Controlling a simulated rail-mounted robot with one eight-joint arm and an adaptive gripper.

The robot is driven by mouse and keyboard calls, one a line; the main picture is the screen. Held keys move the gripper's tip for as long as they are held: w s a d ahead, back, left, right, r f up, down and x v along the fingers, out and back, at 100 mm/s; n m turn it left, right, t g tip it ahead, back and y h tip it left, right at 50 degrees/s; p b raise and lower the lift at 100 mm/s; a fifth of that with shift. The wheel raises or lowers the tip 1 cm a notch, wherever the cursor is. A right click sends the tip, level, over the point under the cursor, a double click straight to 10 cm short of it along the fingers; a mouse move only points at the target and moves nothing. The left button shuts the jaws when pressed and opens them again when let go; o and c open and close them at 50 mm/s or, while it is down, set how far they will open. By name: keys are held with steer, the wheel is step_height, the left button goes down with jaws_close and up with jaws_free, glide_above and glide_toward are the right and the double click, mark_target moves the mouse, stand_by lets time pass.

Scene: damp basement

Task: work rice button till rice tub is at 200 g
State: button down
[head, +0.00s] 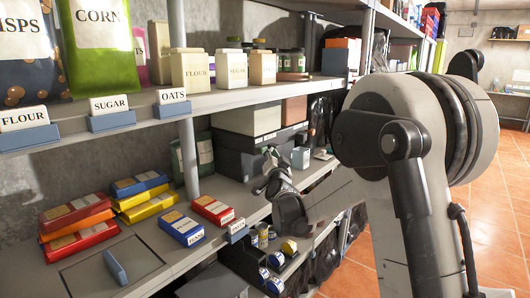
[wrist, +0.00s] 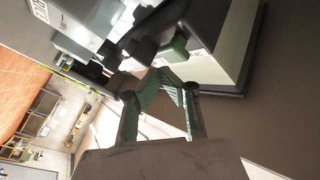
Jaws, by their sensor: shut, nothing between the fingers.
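My gripper (head: 273,163) is shut and empty over the lower shelf, in front of a dark grey box unit (head: 237,158). In the wrist view its fingertips (wrist: 163,73) meet close to a small green part (wrist: 176,49) on a grey and dark unit; I cannot tell whether they touch it. A small pale teal tub (head: 300,158) stands just right of my gripper in the head view. The rice button cannot be told for certain.
The lower shelf holds red, blue and yellow packs (head: 140,190) at the left. The upper shelf holds cream tubs marked flour and sugar (head: 232,70). Small cans (head: 275,258) stand below the shelf's front edge. Tiled floor (head: 495,200) is open at the right.

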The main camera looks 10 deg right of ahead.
steer(key=shift+w+a, duration=0.15)
steer(key=shift+w+a, duration=0.2)
steer(key=shift+w+a, duration=0.4)
steer(key=shift+w, duration=0.1)
stand_by(1.2)
stand_by(0.4)
steer(key=shift+s+d+b, duration=0.35)
steer(key=shift+s+d, duration=0.35)
steer(key=shift+s, duration=0.15)
steer(key=shift+s+d, duration=1.65)
steer(key=shift+s, duration=0.25)
